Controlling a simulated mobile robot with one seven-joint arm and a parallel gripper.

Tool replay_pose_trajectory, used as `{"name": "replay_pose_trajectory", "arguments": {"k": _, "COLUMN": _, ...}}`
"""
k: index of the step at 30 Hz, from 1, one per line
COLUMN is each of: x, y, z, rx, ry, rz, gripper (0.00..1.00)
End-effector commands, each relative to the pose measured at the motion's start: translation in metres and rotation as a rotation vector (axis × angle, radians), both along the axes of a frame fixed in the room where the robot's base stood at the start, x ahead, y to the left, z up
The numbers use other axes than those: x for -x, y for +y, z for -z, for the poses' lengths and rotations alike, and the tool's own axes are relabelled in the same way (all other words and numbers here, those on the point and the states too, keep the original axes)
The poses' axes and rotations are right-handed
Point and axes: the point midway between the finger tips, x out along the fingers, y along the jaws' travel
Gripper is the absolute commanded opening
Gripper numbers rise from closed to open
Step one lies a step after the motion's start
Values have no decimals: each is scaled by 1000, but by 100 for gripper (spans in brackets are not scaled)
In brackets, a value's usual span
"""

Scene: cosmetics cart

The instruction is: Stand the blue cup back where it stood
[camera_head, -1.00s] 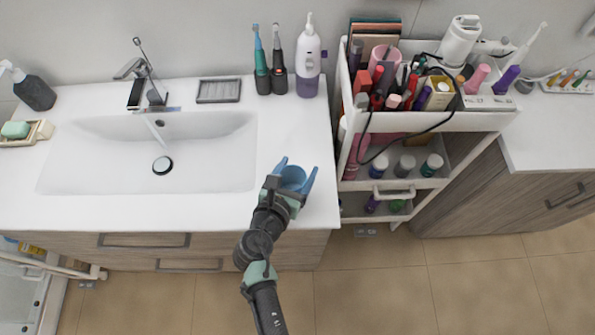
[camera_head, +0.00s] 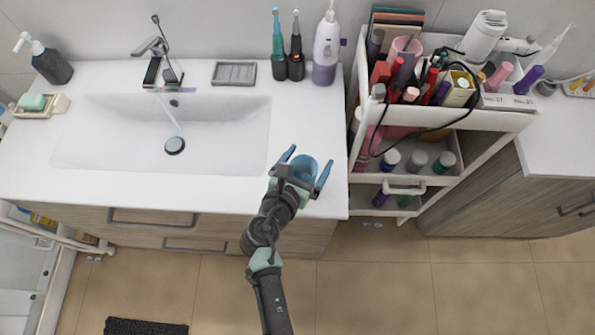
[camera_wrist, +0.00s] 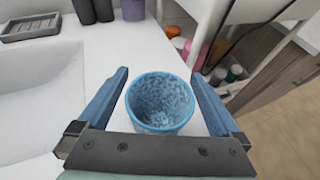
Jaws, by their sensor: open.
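The blue cup (camera_head: 304,167) stands upright on the white counter (camera_head: 317,115), right of the sink and near the front right corner. In the wrist view the cup (camera_wrist: 160,102) sits between my two blue fingers, with its open top facing the camera and nothing seen inside. My gripper (camera_head: 307,167) is open around the cup, with a visible gap at each finger; it also shows in the wrist view (camera_wrist: 158,90). The cup's lower front is hidden by the gripper's palm.
A white cart (camera_head: 470,122) full of cosmetics stands just right of the counter. The sink (camera_head: 160,140), with running water, lies left. Toothbrushes (camera_head: 287,60), a purple and white bottle (camera_head: 326,50) and a soap dish (camera_head: 234,73) stand at the back. The counter between is clear.

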Motion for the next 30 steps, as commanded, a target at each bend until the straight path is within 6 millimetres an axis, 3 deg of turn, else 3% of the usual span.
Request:
{"name": "replay_pose_trajectory", "arguments": {"k": 12, "x": 68, "y": 28, "z": -28, "rx": -1, "ry": 2, "rz": -3, "gripper": 100}}
{"name": "replay_pose_trajectory", "arguments": {"k": 18, "x": 92, "y": 39, "z": -39, "rx": -1, "ry": 1, "rz": -3, "gripper": 100}}
{"name": "replay_pose_trajectory", "arguments": {"k": 26, "x": 99, "y": 42, "z": -45, "rx": -13, "ry": -4, "rz": 2, "gripper": 100}}
{"name": "replay_pose_trajectory", "arguments": {"k": 30, "x": 73, "y": 53, "z": -74, "rx": -234, "ry": -99, "rz": 65, "gripper": 100}}
